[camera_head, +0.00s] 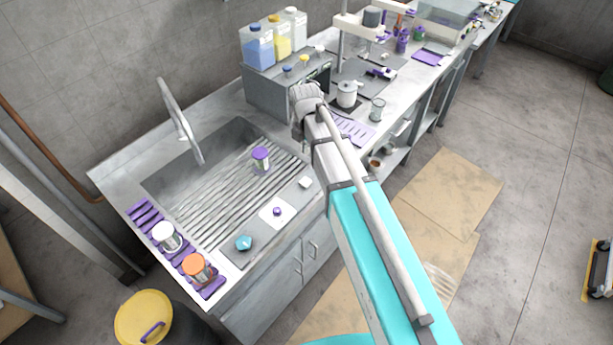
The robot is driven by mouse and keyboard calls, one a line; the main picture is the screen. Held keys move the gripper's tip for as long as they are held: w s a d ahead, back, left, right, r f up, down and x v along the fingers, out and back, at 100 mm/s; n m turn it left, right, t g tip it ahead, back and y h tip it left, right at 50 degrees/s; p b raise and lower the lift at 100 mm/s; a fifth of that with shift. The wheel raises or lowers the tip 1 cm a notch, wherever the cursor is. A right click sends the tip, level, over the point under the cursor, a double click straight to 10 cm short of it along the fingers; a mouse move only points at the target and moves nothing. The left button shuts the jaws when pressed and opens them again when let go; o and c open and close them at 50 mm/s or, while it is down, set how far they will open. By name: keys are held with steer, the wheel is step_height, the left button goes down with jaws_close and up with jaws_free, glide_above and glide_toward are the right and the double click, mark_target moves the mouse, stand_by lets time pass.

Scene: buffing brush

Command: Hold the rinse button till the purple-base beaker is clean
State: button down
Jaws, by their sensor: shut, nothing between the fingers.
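The purple-base beaker (261,158) stands upside down on the ribbed rack in the sink, its purple base up. Whether its glass is clean is too small to tell. A small purple button (277,211) sits on a white plate on the counter's front strip, right of a teal item (243,243). My arm reaches in from the lower right. My gripper (298,130) is at its far end, near the dispenser box and apart from the beaker and the purple button. It is shut and empty; its fingertips are mostly hidden by my wrist.
A tap (181,122) arches over the sink (210,205). A white-topped jar (166,237) and an orange-topped jar (197,268) stand on a purple mat at left. A dispenser box (270,95) carries blue, yellow and white bottles. A yellow-lidded bin (143,318) stands on the floor.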

mark_target(306, 183)
steer(key=shift+f, duration=0.1)
stand_by(0.3)
step_height(306, 183, down, 14)
steer(key=b, duration=1.4)
stand_by(0.6)
steer(key=shift+f+b, duration=0.7)
steer(key=shift+b, duration=0.05)
steer(key=shift+s+d+f+b, duration=0.1)
steer(key=shift+s+f+b, duration=0.15)
steer(key=shift+b, duration=0.2)
steer(key=shift+s, duration=0.15)
stand_by(3.6)
